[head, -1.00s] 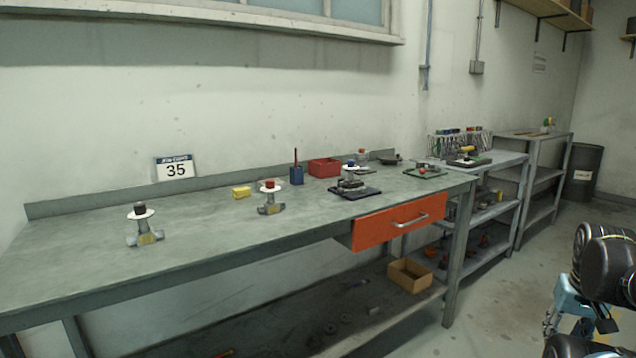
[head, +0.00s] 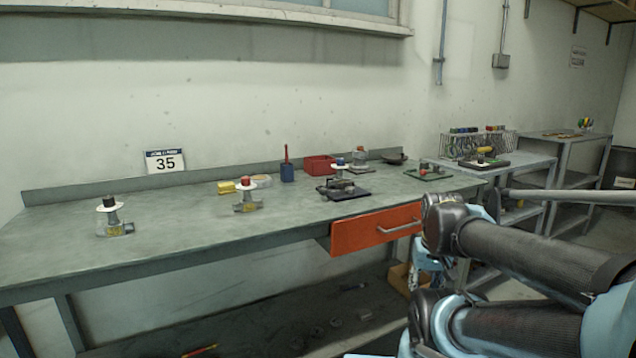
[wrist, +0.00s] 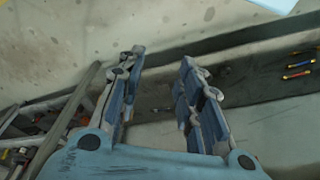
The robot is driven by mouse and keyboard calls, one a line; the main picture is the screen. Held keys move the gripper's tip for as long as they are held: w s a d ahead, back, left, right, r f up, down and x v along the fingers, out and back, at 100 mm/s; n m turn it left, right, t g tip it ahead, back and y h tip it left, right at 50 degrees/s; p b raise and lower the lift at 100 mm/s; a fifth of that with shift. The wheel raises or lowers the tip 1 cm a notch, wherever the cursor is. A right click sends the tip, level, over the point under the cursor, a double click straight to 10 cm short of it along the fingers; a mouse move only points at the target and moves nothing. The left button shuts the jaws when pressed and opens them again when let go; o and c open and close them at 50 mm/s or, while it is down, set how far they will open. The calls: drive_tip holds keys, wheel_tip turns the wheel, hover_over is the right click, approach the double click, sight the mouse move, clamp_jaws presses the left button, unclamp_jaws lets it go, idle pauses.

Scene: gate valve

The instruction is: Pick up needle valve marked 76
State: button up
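Several valves stand on the long workbench (head: 180,235). One with a black knob and white disc (head: 110,220) stands at the left. One with a red knob and white disc (head: 247,200) stands further right. One with a blue knob (head: 340,176) stands by a dark plate near the drawer. Small labels show on the left two, but I cannot read 76 on any of them. My gripper (wrist: 162,60) is open and empty in the wrist view, with its two fingers apart. It is out of sight in the head view, and no valve shows between its fingers.
A yellow block (head: 226,188), blue holder (head: 287,173) and red bin (head: 319,165) sit along the back. The orange drawer (head: 370,231) protrudes below the bench front. Bare bench lies around the left valve.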

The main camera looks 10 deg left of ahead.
drive_tip(key=shift+w+d, duration=0.15)
drive_tip(key=shift+w, duration=0.1)
drive_tip(key=shift+o, duration=0.3)
drive_tip(key=o, duration=0.4)
drive_tip(key=shift+s+r, duration=0.2)
drive_tip(key=o, duration=0.5)
drive_tip(key=r, duration=0.2)
drive_tip(key=w+a+r+m, duration=0.1)
drive_tip(key=shift+w, duration=0.1)
wheel_tip(320, 180, up, 36)
drive_tip(key=m+g+y, duration=0.1)
drive_tip(key=m+y, duration=0.3)
drive_tip(key=m, duration=1.6)
hover_over(340, 160)
drive_tip(key=d, duration=0.6)
drive_tip(key=x, duration=1.7)
drive_tip(key=shift+a, duration=0.1)
